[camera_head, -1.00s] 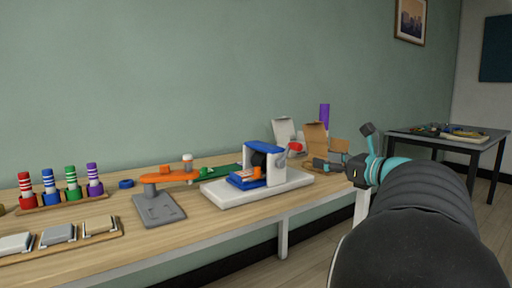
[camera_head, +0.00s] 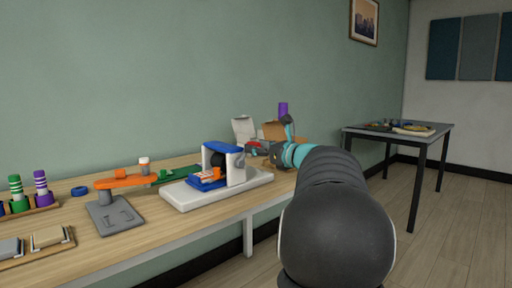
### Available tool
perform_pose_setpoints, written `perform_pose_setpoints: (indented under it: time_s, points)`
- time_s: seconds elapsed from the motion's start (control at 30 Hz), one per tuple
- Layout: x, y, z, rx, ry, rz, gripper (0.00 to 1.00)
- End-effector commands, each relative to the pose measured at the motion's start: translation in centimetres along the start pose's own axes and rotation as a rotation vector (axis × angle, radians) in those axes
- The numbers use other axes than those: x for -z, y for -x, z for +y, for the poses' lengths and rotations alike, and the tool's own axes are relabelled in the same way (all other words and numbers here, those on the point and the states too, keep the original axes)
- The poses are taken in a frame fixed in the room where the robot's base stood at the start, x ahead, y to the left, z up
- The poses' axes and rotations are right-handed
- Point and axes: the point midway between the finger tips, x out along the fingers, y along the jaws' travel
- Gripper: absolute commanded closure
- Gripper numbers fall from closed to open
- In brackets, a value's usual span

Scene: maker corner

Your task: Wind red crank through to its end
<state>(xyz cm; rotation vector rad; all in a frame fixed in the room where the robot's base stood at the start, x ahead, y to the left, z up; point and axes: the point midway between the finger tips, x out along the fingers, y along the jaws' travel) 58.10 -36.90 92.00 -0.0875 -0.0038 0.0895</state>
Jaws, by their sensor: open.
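The crank device is a blue and dark housing (camera_head: 222,158) with orange parts, on a white base (camera_head: 215,190) on the wooden bench. Its red crank (camera_head: 252,149) is on the housing's right side, small in view, with a grey arm beside the housing. My gripper (camera_head: 268,151) is open, at the end of my teal and black arm, just right of the crank. It appears close to the red knob, but I cannot tell whether they touch. My wrist hides part of the bench behind it.
Striped pegs (camera_head: 40,187) stand farther left. An open white box (camera_head: 243,130) and a purple cylinder (camera_head: 283,110) are behind. A dark table (camera_head: 400,133) stands right.

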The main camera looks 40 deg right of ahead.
Motion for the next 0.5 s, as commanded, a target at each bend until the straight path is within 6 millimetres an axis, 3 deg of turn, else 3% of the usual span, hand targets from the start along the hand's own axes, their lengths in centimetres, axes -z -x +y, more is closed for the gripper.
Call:
perform_pose_setpoints:
  time_s: [0.4,0.5]
  points:
    - [-0.02,-0.86,0.04,0.000,0.000,0.000,0.48]
    - [-0.02,-0.85,0.04,0.000,0.000,0.000,0.71]
